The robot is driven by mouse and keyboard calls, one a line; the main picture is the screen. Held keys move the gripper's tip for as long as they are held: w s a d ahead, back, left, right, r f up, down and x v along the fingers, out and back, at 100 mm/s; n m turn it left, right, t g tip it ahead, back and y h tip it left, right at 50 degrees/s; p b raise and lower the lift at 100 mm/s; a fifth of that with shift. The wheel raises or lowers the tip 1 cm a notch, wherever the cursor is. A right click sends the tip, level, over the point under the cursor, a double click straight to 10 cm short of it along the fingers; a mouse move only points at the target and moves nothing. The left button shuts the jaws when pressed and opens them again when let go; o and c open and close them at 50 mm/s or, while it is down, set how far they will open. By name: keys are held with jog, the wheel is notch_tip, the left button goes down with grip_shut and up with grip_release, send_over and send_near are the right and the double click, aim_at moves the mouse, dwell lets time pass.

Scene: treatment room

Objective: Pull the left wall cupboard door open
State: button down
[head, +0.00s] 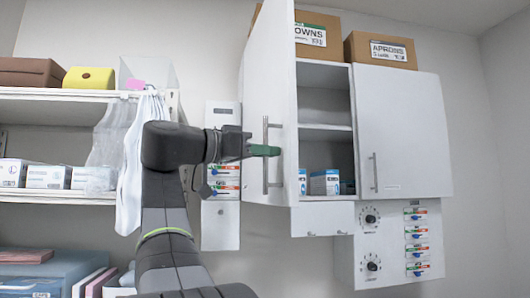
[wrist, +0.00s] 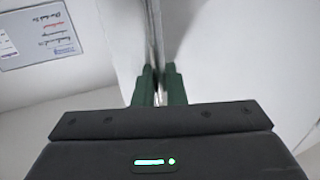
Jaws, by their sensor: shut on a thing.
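The left wall cupboard door (head: 270,95) stands swung out from the cupboard in the head view, with the shelves behind it showing. Its upright bar handle (head: 265,178) is on the door's outer face. My gripper (head: 268,151) is shut on this handle with its green fingers, a little above the middle of the bar. In the wrist view the green fingers of my gripper (wrist: 158,85) close around the thin bar beside the pale door (wrist: 230,50). The fingertips' exact contact is partly hidden.
The right cupboard door (head: 405,130) is shut. Small boxes (head: 325,182) stand inside the open left side. Cartons (head: 380,50) sit on top. Shelves with a hanging white cloth (head: 130,170) are close left of my arm. A panel with dials (head: 390,245) hangs below.

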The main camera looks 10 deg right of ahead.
jog(key=shift+a, duration=0.15)
jog(key=c, duration=1.6)
grip_release()
jog(key=shift+c, duration=0.2)
jog(key=v, duration=1.4)
jog(key=shift+b, duration=0.45)
jog(key=p+x, duration=0.1)
jog(key=x, duration=1.3)
